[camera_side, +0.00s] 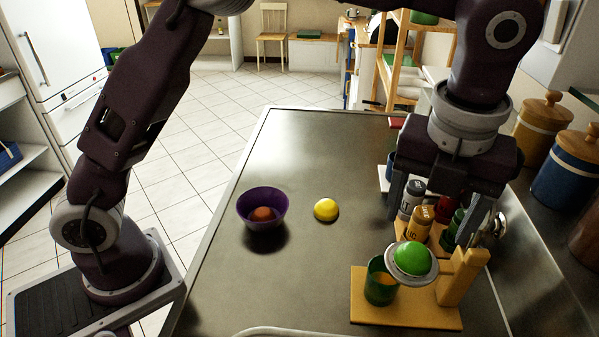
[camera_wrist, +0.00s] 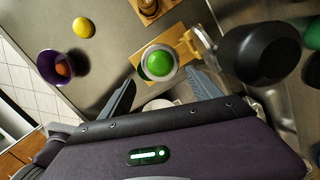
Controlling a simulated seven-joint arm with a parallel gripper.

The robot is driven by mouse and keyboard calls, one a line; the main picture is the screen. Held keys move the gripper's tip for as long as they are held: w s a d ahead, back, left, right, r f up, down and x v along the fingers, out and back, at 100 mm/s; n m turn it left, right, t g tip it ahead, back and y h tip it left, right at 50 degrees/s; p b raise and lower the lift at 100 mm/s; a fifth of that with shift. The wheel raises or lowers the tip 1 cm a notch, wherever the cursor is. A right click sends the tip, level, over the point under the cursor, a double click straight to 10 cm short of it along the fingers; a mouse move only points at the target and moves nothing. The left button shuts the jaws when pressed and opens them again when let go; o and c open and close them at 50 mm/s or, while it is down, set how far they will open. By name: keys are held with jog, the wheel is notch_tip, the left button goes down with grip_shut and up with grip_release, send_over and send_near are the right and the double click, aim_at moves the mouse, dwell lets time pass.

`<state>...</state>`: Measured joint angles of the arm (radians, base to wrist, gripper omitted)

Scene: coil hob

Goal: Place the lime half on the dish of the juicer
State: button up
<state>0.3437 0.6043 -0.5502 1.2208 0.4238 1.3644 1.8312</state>
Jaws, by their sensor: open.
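The green lime half (camera_side: 412,258) rests dome up on the round grey dish (camera_side: 428,275) of the juicer. In the wrist view the lime half (camera_wrist: 159,64) sits within the rim of the dish. The juicer has a wooden base (camera_side: 425,313), a wooden post (camera_side: 458,277) and a green cup (camera_side: 377,288) beside the dish. My gripper (camera_side: 436,222) is open and empty above the lime half, its fingers apart from it. In the wrist view my gripper (camera_wrist: 161,90) has its fingers spread below the dish in the picture.
A yellow lemon half (camera_side: 326,210) lies on the grey counter (camera_side: 300,160). A purple bowl (camera_side: 262,224) holds an orange-red piece (camera_side: 263,213). Several spice jars (camera_side: 419,224) stand behind the juicer. A dark rounded object (camera_wrist: 262,52) is right of the juicer. The left counter is mostly clear.

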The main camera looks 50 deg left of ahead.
jog(key=s+a+r+n+t, duration=0.1)
jog(key=s+a+r+n, duration=0.3)
jog(key=a+n, duration=0.35)
jog(key=s+a+r+n+t, duration=0.1)
jog(key=s+a+r+n, duration=0.25)
jog(key=a+n, duration=0.4)
jog(key=s+a+f+n+t, duration=0.1)
jog(key=s+a+f+n, duration=0.1)
jog(key=s+a+n, duration=0.2)
jog(key=s+a+f+n+t, duration=0.1)
jog(key=s+a+n, duration=0.3)
jog(key=s+n, duration=0.4)
jog(key=f+n, duration=0.1)
jog(key=n, duration=0.3)
jog(key=shift+s+a+f+h, duration=0.15)
jog(key=shift+s+a+h, duration=0.15)
jog(key=shift+a, duration=0.05)
